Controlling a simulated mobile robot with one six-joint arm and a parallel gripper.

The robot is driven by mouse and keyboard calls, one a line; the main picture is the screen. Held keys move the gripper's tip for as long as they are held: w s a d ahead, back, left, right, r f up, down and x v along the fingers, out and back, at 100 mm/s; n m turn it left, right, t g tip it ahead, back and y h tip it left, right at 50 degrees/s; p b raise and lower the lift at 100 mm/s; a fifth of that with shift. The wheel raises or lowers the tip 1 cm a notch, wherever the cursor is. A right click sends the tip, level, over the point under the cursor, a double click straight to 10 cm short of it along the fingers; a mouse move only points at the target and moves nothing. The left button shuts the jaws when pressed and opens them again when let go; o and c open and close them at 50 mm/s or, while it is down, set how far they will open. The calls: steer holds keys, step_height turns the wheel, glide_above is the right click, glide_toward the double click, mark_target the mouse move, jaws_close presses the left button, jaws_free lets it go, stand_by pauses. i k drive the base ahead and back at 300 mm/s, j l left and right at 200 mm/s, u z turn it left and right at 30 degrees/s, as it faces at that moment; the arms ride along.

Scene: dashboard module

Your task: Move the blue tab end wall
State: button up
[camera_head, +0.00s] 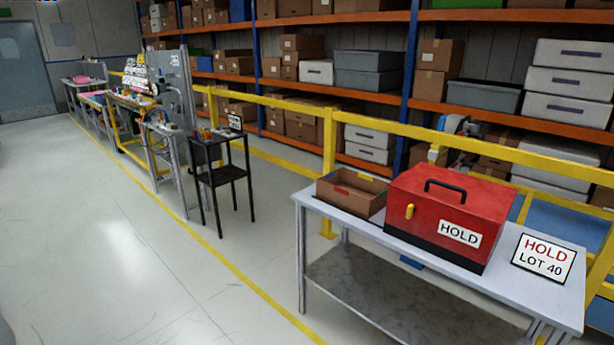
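I cannot pick out a blue tab end wall in the head view. Small coloured parts (207,133) stand on the top of a black cart (222,177) near the middle, too small to tell apart. A brown open box (350,203) with a red mark on its inside sits on the grey table (490,300) at the right; its floor is partly hidden. My gripper is not in view.
A red case (425,190) marked HOLD and a sign (543,258) reading HOLD LOT 40 stand on the grey table. A yellow rail (400,127) runs behind it, before loaded shelves (485,16). More workbenches (128,104) line the far left. The floor (110,230) at left is clear.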

mark_target(333, 178)
steer(key=i+j, duration=0.2)
steer(key=i, duration=0.35)
steer(key=i+j, duration=0.2)
steer(key=i, duration=0.4)
steer(key=i+j+u, duration=0.1)
steer(key=i+j, duration=0.15)
steer(key=i, duration=0.3)
steer(key=i+j, duration=0.15)
steer(key=i, duration=0.45)
steer(key=i+j, duration=0.2)
steer(key=i, duration=0.35)
